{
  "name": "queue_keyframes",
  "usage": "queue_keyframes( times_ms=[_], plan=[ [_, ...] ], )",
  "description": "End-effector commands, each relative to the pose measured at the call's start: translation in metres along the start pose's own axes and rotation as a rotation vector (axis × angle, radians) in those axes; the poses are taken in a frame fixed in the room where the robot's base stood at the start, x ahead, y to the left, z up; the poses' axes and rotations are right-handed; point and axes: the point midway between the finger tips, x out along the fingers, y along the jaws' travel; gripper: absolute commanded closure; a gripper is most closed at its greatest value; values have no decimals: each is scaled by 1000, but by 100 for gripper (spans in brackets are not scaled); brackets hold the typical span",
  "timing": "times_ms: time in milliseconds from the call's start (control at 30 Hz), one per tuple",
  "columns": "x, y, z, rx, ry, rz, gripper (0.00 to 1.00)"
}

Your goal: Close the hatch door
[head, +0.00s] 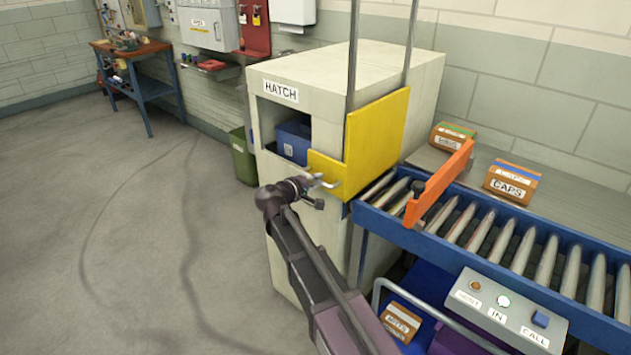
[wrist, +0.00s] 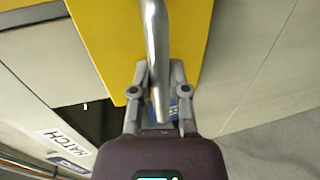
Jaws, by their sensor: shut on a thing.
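The hatch is a pale cabinet (head: 285,170) with a HATCH label. A yellow panel (head: 326,168) with a metal handle (head: 332,184) is at the lower right of its front opening. In the wrist view the yellow panel (wrist: 105,45) fills the top and the handle bar (wrist: 154,40) runs down between my fingers. My gripper (head: 316,181) is shut on the handle; it also shows in the wrist view (wrist: 159,78). The opening is partly uncovered, and a blue bin (head: 293,140) shows inside.
A larger yellow panel (head: 377,135) stands between upright rails on the cabinet's right side. A roller conveyor (head: 490,235) with an orange bar (head: 440,184) lies right. A button panel (head: 505,305) is at front right. A green bin (head: 243,157) stands behind; the left floor is clear.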

Motion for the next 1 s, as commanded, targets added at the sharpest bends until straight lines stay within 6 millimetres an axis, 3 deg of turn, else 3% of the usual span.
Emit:
queue_keyframes(
  times_ms=[100,567,600,700,1000],
  plan=[
    [2,-8,1,0,-3,0,100],
    [2,-11,2,2,-5,-5,100],
    [2,-11,2,2,-5,-5,76],
    [2,-11,2,2,-4,-5,46],
    [2,-10,1,1,-1,-1,43]
  ],
)
